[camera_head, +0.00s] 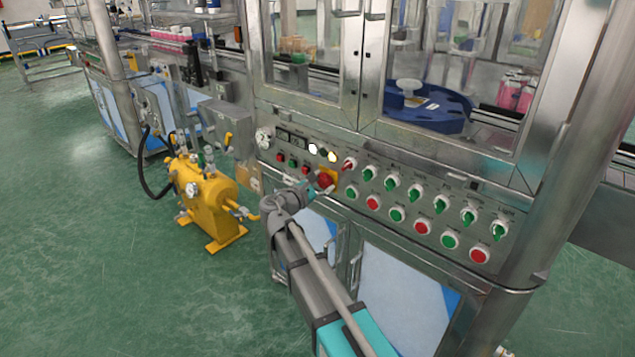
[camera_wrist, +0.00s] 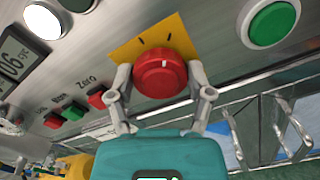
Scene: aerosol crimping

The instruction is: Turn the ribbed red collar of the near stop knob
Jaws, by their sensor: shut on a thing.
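The red stop knob (camera_head: 325,180) sits on a yellow square plate on the slanted metal control panel. In the wrist view the knob (camera_wrist: 160,73) is round and red, with a small pale mark on its face, in front of the yellow plate (camera_wrist: 127,50). My gripper (camera_wrist: 161,88) has one finger on each side of the knob and is shut on its collar. The collar's ribs are too small to make out. In the head view my gripper (camera_head: 309,191) reaches the panel from below, and the arm hides part of the panel's lower edge.
Several green and red buttons and switches (camera_head: 415,193) line the panel to the right. Small red and green buttons (camera_wrist: 73,114) and a display (camera_wrist: 22,58) lie left of the knob. A yellow machine (camera_head: 213,200) stands on the floor at left. Steel door handles (camera_wrist: 283,130) jut out below the panel.

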